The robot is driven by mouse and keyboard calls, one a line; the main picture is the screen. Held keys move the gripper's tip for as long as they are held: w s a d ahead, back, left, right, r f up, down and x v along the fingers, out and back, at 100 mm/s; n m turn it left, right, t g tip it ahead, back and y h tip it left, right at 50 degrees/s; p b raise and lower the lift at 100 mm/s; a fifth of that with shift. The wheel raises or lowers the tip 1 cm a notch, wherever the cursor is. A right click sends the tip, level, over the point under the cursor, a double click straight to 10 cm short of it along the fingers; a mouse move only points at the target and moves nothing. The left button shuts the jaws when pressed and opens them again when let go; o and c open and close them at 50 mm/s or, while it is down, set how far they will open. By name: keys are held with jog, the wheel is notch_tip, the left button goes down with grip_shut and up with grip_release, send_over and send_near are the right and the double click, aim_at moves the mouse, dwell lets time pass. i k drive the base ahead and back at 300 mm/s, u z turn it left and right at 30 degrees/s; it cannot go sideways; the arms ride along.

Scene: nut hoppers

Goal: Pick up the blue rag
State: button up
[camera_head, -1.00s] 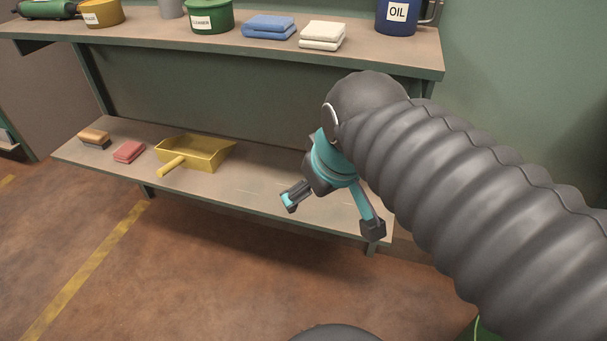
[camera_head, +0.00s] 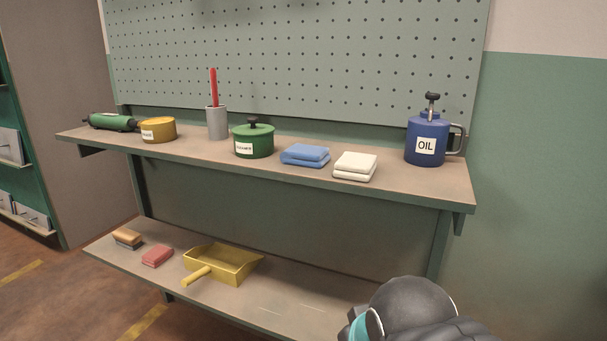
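The blue rag (camera_head: 306,155) lies folded on the upper shelf (camera_head: 410,186), between the green tub and a folded white rag. Nothing covers it. My arm's dark rounded wrist part with a teal band shows at the bottom right edge, below and to the right of the blue rag and well apart from it. The fingers of my gripper are outside the picture.
The white rag (camera_head: 355,166) lies close on the blue rag's right. The green tub (camera_head: 253,141) stands on its left. A blue oil can (camera_head: 426,139) stands farther right. A yellow dustpan (camera_head: 222,264) lies on the lower shelf. A pegboard (camera_head: 300,60) rises behind.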

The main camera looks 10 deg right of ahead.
aim_at(298, 154)
jog(key=k, duration=0.5)
jog(key=u, duration=1.5)
jog(key=i, duration=0.85)
jog(key=z, duration=2.1)
